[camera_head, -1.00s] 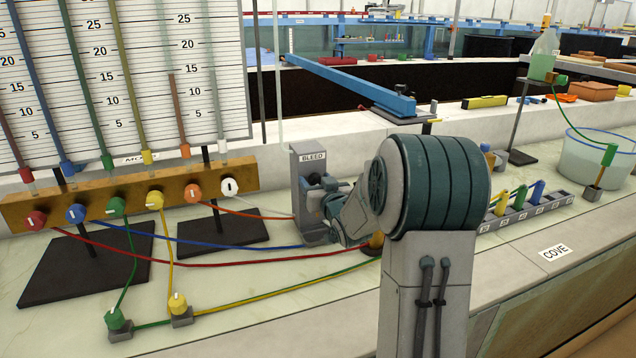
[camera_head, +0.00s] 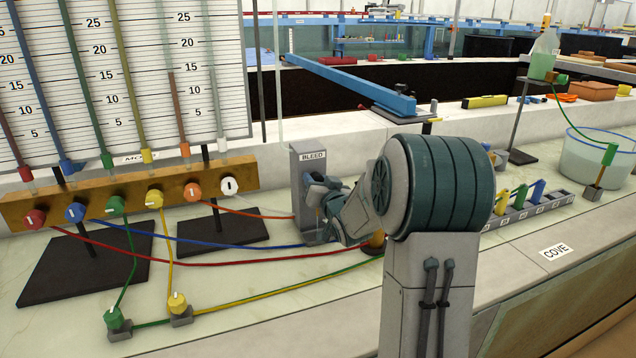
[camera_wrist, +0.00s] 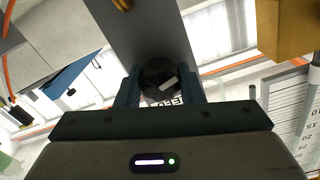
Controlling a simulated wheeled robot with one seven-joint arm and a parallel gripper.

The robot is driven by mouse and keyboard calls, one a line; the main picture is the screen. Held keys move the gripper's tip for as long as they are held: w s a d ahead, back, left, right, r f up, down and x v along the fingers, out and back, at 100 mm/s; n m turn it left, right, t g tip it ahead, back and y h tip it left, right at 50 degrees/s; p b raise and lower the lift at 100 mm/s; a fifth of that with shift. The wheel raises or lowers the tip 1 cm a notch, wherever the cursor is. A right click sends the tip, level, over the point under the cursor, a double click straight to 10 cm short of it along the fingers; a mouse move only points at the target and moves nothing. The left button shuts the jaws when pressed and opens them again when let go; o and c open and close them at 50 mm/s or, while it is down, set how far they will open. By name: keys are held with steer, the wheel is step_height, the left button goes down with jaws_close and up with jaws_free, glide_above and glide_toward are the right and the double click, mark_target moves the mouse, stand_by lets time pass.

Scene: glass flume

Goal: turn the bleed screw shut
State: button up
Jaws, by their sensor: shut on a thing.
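The bleed post, a grey upright block labelled BLEED (camera_head: 313,157), stands on the bench left of my arm. My gripper (camera_head: 314,198) is at the front of this post, and my own wrist hides much of that spot. In the wrist view, the bleed screw, a round black knob (camera_wrist: 158,76) with a white mark, sits between the two fingers of my gripper (camera_wrist: 159,90). The fingers are shut on it from both sides. The white mark lies at a slant in the wrist picture. Part of the BLEED label shows just below the knob.
A brass manifold (camera_head: 130,196) with several coloured knobs stands at the left, before a scale board (camera_head: 215,65). Coloured tubes cross the bench close to the post. A grey rack (camera_head: 530,208) with coloured clips stands at the right, near a bucket (camera_head: 600,150).

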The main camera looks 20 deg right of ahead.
steer(key=m, duration=0.5)
steer(key=shift+m+p, duration=0.3)
steer(key=m+p, duration=0.1)
steer(key=m, duration=0.4)
steer(key=shift+m+p, duration=0.3)
steer(key=shift+p, duration=0.05)
steer(key=m+p, duration=0.2)
steer(key=m, duration=0.3)
steer(key=shift+m+p, duration=1.4)
steer(key=shift+m, duration=1)
steer(key=o, duration=1)
steer(key=shift+s, duration=0.1)
steer(key=s, duration=1.3)
steer(key=shift+s, duration=0.35)
